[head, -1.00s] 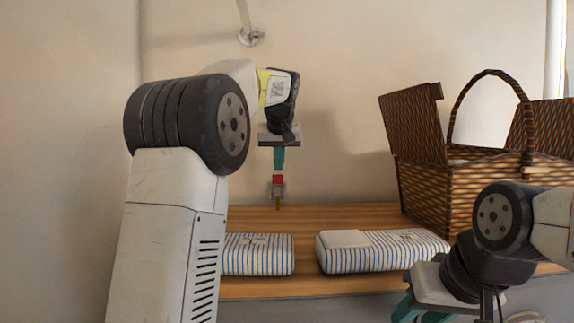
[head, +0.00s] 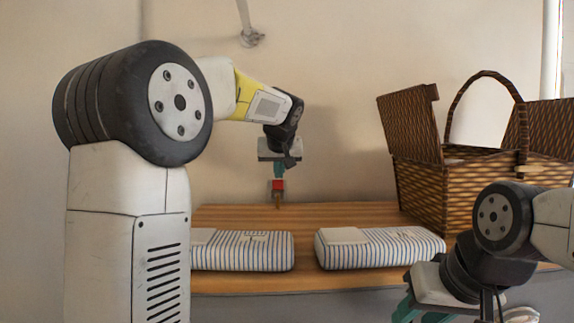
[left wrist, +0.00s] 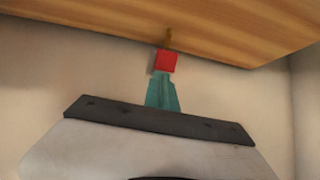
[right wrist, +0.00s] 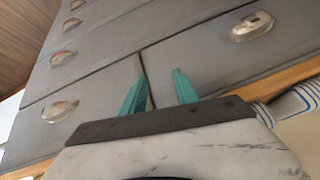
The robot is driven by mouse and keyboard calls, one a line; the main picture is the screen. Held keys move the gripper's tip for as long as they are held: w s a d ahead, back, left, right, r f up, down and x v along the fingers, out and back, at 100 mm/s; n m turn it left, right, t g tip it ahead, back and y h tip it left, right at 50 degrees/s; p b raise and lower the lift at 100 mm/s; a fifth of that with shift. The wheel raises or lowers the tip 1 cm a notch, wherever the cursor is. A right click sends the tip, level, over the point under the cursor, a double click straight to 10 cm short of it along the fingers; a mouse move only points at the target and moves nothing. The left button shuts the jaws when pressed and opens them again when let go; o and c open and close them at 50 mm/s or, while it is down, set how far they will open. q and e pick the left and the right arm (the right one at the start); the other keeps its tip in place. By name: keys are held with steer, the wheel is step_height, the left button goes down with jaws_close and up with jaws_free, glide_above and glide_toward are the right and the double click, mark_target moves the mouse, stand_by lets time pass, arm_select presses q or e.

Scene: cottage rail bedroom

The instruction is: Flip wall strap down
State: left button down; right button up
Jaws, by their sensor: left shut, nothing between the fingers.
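The wall strap shows in the head view as a small red block (head: 278,184) with a narrow brown strip (head: 277,200) hanging below it, low on the wall just above the wooden top. My left gripper (head: 279,173) is shut and empty, its teal fingertips pointing down right at the red block. In the left wrist view the closed fingertips (left wrist: 163,78) meet or nearly meet the red block (left wrist: 166,61); I cannot tell if they touch. My right gripper (right wrist: 160,85) is open and empty, before the grey drawers (right wrist: 100,80).
Two striped bundles (head: 245,251) (head: 375,250) lie on the wooden top (head: 320,215). A wicker basket (head: 418,190) with raised lids stands at the right. A metal rail bracket (head: 252,38) is on the wall above. The wood around the strap is clear.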

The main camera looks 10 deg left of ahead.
arm_select(q)
steer(key=s+f, duration=0.3)
steer(key=f, duration=0.1)
steer(key=shift+d+f, duration=0.1)
steer(key=shift+d, duration=0.2)
steer(key=shift+s+d+f, duration=0.1)
steer(key=shift+s+f, duration=0.15)
steer(key=shift+f, duration=0.35)
steer(key=shift+s+f, duration=0.2)
steer(key=shift+f, duration=0.35)
